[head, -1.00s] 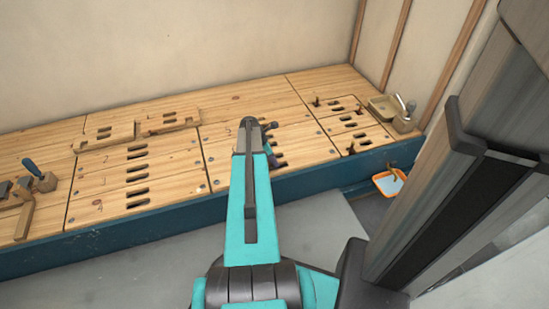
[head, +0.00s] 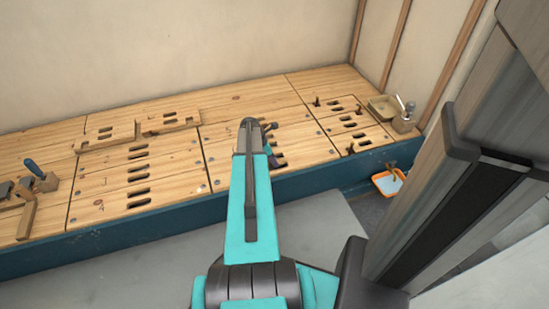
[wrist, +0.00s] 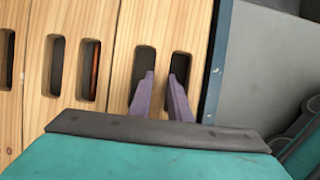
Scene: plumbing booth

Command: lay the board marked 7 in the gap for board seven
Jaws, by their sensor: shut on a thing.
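My gripper (wrist: 161,78) is shut on the narrow bar between two slots of a pale wooden board (wrist: 130,28) in the wrist view. The board lies along the blue front edge, beside another slotted board (wrist: 70,25), with a thin dark seam between them. It looks about level with its neighbour, but I cannot tell whether it is fully seated. No number shows on it in the wrist view. In the head view my gripper (head: 270,150) is at the middle of the deck's front part, and my arm hides much of the held board.
An orange-brown pipe (wrist: 90,68) shows through a slot of the neighbouring board. Notched wooden pieces (head: 108,138) lie on the deck at left, with a blue-handled tool (head: 34,168) farther left.

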